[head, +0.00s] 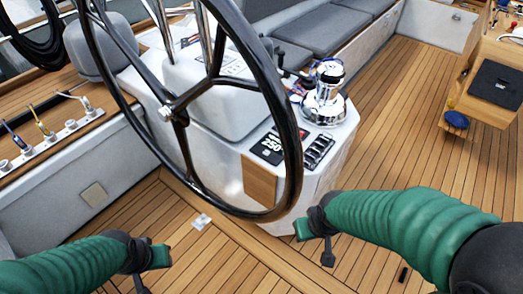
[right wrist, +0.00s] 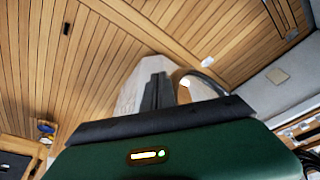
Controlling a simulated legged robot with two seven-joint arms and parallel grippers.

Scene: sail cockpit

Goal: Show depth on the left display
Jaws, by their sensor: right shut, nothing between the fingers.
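A small black display (head: 270,147) with large white digits, apparently 250, sits on the white helm console behind the right side of the wheel rim. A dark panel with a row of buttons or switches (head: 319,151) is just right of it. I cannot tell whether the digits are depth. My right gripper (head: 312,228) is shut and empty, below and in front of the console, apart from it. Its fingers also show in the right wrist view (right wrist: 158,92). My left gripper (head: 152,260) is low at the left over the deck, away from the console; its jaws are unclear.
The large black steering wheel (head: 302,130) stands before the console, its rim passing beside the display. A chrome winch (head: 325,95) stands on the console's right end. Lines and clutches (head: 45,135) lie at left. A wooden table (head: 490,90) is at right. Open teak deck (head: 400,130) lies between.

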